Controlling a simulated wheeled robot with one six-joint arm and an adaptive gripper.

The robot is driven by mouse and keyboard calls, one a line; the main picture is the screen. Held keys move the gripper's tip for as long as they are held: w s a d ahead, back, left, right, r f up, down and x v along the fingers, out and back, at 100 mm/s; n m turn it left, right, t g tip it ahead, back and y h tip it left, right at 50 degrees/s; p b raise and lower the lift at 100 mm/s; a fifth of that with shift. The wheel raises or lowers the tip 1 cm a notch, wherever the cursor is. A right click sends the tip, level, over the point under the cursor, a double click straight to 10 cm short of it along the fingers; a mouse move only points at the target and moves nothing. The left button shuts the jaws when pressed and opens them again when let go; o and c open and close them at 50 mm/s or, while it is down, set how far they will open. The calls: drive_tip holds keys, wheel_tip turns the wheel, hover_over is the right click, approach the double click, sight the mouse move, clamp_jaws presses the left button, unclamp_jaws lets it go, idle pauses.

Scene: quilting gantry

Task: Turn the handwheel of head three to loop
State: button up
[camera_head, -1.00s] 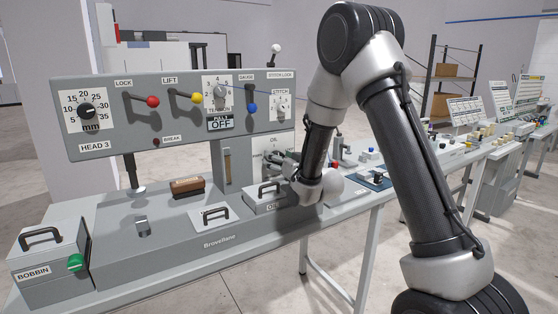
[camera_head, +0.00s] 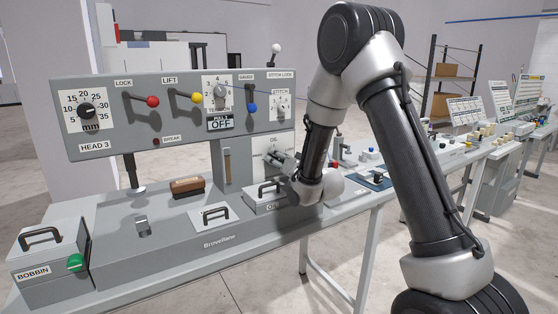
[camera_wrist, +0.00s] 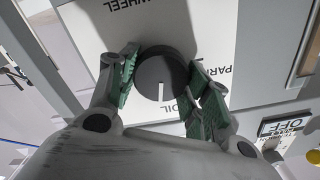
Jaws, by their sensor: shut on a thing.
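The handwheel is a dark grey round knob (camera_wrist: 158,76) with a white pointer line, on a white plate (camera_wrist: 215,22) that looks upside down in the wrist view. The pointer line points toward the plate's OIL side, down in the wrist view. The words WHEEL and PARK also show. The fingers hide part of the plate, and I cannot see a LOOP mark. My gripper (camera_wrist: 164,72) is shut on the knob, one green-padded finger on each side. In the head view my gripper (camera_head: 283,160) is at the plate (camera_head: 273,142), right of the post below the HEAD 3 panel.
The HEAD 3 panel (camera_head: 112,95) with LOCK, LIFT and GAUGE levers hangs above and left. A lidded compartment with a handle (camera_head: 266,192) sits just below my gripper. A brown-topped block (camera_head: 187,187) and the BOBBIN box (camera_head: 45,250) stand farther left.

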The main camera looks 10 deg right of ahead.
drive_tip(key=shift+m, duration=1.2)
drive_tip(key=o, duration=1)
drive_tip(key=shift+d, duration=0.1)
drive_tip(key=v, duration=0.7)
drive_tip(key=shift+s, duration=0.2)
